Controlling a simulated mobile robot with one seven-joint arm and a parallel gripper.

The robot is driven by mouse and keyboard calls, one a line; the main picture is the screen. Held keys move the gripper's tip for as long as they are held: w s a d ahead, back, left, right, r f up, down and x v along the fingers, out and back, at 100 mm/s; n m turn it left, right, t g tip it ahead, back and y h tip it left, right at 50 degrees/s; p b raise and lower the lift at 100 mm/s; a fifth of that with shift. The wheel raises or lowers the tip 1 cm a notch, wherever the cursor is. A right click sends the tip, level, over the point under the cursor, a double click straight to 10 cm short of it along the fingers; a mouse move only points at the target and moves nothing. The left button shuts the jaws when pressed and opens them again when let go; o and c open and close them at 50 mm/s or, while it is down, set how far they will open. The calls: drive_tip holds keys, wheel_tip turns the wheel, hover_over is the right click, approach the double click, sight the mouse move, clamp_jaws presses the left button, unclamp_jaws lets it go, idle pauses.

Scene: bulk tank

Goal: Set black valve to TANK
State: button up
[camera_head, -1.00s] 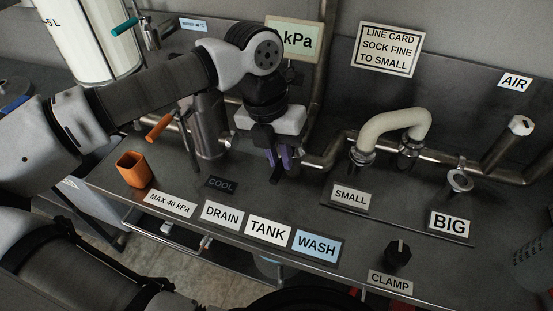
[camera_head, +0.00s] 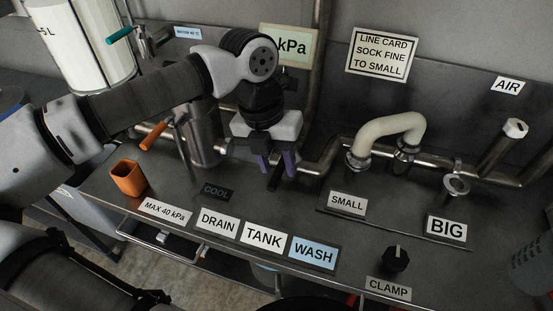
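My gripper (camera_head: 276,168) points down over the back middle of the bench, behind the DRAIN, TANK and WASH labels. Its two purple-tipped fingers stand apart. A black handle (camera_head: 274,179), which looks like the black valve's lever, shows between and just below the fingertips. I cannot tell whether a finger touches it. The valve body is hidden behind my gripper. The TANK label (camera_head: 263,237) lies in front, between the DRAIN label (camera_head: 218,224) and the WASH label (camera_head: 313,253).
An orange-handled valve (camera_head: 154,136) and an orange cup (camera_head: 129,178) are to the left. A cream curved hose (camera_head: 391,125) and the SMALL and BIG ports (camera_head: 456,184) are to the right. A black CLAMP knob (camera_head: 395,258) stands at the front right.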

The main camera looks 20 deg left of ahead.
drive_tip(key=shift+r, duration=0.15)
wheel_tip(320, 180, up, 13)
drive_tip(key=a, duration=0.2)
drive_tip(key=shift+a+r+b, duration=0.15)
drive_tip(key=shift+a+b, duration=0.15)
drive_tip(key=shift+a, duration=0.05)
